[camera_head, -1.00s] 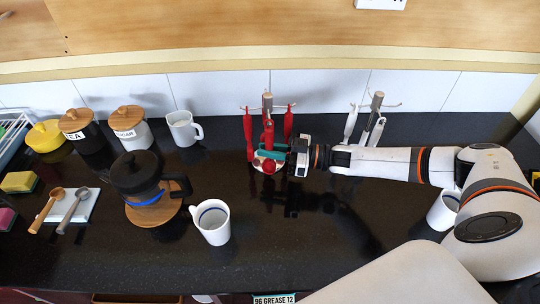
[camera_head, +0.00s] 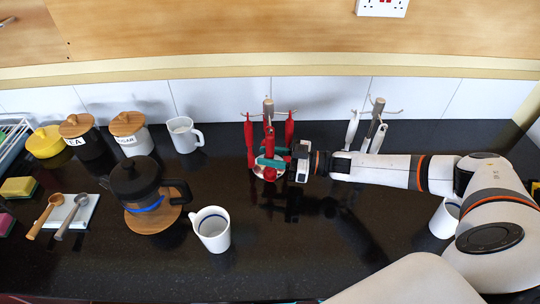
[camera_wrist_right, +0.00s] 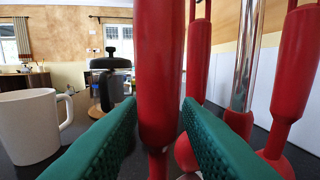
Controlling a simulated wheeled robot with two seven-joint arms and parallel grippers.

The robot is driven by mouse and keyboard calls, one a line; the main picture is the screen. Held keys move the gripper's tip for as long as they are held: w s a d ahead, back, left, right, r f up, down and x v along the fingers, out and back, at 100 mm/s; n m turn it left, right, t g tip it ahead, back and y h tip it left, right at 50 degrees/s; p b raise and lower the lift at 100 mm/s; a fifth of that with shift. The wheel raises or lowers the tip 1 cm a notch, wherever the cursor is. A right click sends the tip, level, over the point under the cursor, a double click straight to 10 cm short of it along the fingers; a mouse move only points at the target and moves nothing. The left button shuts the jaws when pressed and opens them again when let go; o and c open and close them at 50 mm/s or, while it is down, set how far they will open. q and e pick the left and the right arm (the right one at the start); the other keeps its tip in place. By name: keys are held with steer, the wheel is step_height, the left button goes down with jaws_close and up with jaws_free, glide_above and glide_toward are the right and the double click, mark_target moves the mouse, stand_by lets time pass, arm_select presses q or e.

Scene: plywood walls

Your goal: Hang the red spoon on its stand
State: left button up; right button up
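The red spoon (camera_wrist_right: 158,70) stands upright in the right wrist view, its handle between the two green fingers of my right gripper (camera_wrist_right: 159,112). The fingertips meet the handle on both sides, so the gripper looks shut on it. In the head view the spoon (camera_head: 268,139) is at the front of its stand, whose post top (camera_head: 268,106) shows above it. Other red utensils (camera_head: 250,133) (camera_head: 290,128) hang on either side of the post. My right gripper partly hides the lower spoon and stand base. I cannot tell whether the spoon touches a hook. My left gripper is out of view.
A second stand (camera_head: 377,115) with white utensils is behind my right arm. A white mug (camera_head: 212,230), a coffee press (camera_head: 137,182) and a white jug (camera_head: 184,135) stand to the left. Another mug (camera_head: 445,218) is near my right elbow. The front middle counter is clear.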

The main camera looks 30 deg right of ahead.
steer(key=shift+o, duration=0.7)
steer(key=shift+s+d+f, duration=0.1)
steer(key=shift+s+d, duration=0.1)
steer(key=shift+d, duration=0.05)
steer(key=b+v, duration=0.3)
steer(key=v, duration=0.8)
steer(key=shift+d, duration=0.15)
steer(key=shift+s, duration=0.15)
